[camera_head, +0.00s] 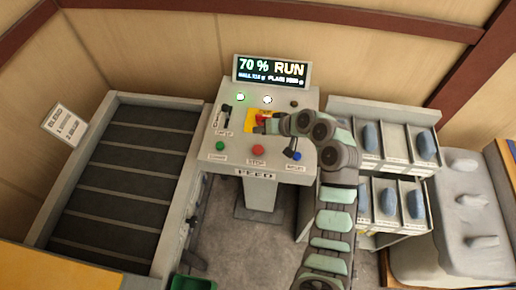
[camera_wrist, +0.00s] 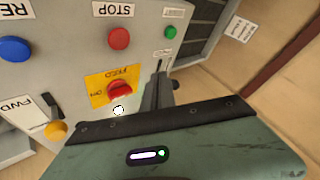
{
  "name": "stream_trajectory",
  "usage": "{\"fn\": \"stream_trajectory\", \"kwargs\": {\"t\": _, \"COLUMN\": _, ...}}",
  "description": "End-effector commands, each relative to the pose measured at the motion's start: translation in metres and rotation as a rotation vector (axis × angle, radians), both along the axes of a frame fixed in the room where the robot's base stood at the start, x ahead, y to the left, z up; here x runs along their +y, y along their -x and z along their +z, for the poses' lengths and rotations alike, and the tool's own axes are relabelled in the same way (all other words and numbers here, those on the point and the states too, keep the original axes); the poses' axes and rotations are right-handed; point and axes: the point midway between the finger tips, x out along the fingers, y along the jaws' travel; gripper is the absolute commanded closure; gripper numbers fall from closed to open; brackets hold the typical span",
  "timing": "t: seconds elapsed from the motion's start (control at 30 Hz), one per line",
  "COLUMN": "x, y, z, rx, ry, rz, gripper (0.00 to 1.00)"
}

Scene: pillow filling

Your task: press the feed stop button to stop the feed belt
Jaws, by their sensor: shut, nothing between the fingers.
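The red round button labelled STOP (camera_head: 258,150) sits on the lower middle of the sloped control panel (camera_head: 226,132) marked FEED. It also shows at the top of the wrist view (camera_wrist: 119,39). My gripper (camera_head: 266,121) is shut and empty at the panel, near the yellow plate with a red knob, above the STOP button in the head view. In the wrist view my gripper's dark fingers (camera_wrist: 158,90) are together beside the yellow plate and apart from the STOP button. The display (camera_head: 272,71) reads 70 % RUN. The feed belt (camera_head: 130,165) lies at left.
A green button (camera_head: 220,146) and a blue button (camera_head: 297,156) flank the STOP button. The yellow plate (camera_wrist: 98,84) carries a red knob (camera_wrist: 120,90). Levers stand on both sides of the panel. A rack with blue rolls (camera_head: 371,138) stands at right.

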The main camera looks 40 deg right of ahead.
Motion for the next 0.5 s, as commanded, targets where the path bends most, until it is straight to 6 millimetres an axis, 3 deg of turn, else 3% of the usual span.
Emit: {"fn": "stream_trajectory", "kwargs": {"t": 0.5, "x": 0.0004, "y": 0.0019, "z": -0.0037, "rx": 0.005, "ry": -0.004, "rz": 0.005, "gripper": 1.0}}
